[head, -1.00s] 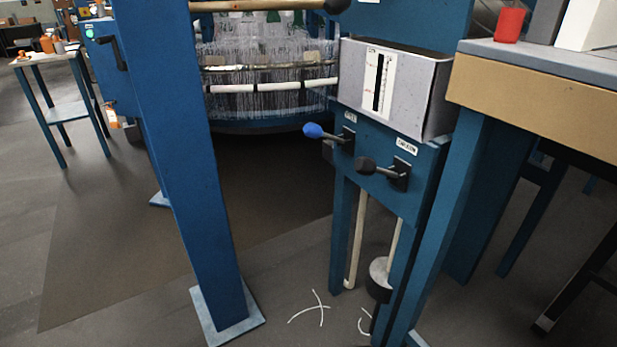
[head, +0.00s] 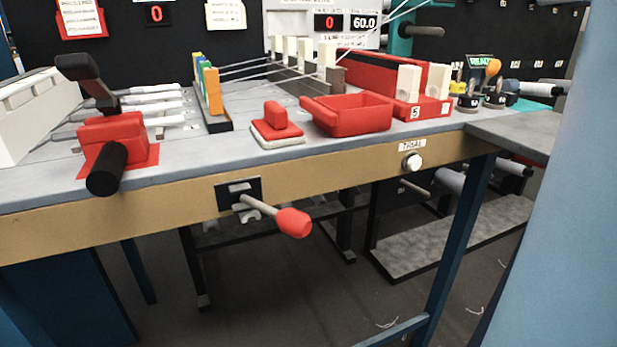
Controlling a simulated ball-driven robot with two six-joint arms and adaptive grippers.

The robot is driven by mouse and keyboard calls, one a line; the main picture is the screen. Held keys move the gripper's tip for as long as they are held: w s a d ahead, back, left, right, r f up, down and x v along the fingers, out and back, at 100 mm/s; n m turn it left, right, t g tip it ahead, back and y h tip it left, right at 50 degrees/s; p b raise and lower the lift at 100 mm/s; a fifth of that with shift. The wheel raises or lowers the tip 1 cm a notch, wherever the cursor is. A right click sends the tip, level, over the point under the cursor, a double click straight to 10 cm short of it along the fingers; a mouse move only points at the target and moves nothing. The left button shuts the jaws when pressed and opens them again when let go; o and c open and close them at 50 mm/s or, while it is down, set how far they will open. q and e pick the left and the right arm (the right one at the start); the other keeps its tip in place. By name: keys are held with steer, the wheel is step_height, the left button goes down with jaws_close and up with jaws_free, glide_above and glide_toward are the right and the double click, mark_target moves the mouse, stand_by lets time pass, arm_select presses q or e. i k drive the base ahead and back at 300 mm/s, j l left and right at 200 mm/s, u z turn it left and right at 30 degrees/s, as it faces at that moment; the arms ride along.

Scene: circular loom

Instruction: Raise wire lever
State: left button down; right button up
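A lever with a red knob (head: 293,222) sticks out of a black plate (head: 238,194) on the wooden front edge of a workbench. Its pale shaft (head: 256,208) slopes down and to the right toward the viewer. No readable label beside it says which lever it is. Neither of my grippers is in the head view, so I cannot see where they are relative to the lever.
The bench top (head: 190,162) carries a red device with a black handle (head: 107,172), a red block (head: 282,117) and a red tray (head: 352,114). A white TRIAL button (head: 412,162) is on the front edge. A blue post (head: 550,230) blocks the right.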

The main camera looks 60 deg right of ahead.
mark_target(294, 222)
steer(key=z, duration=1.6)
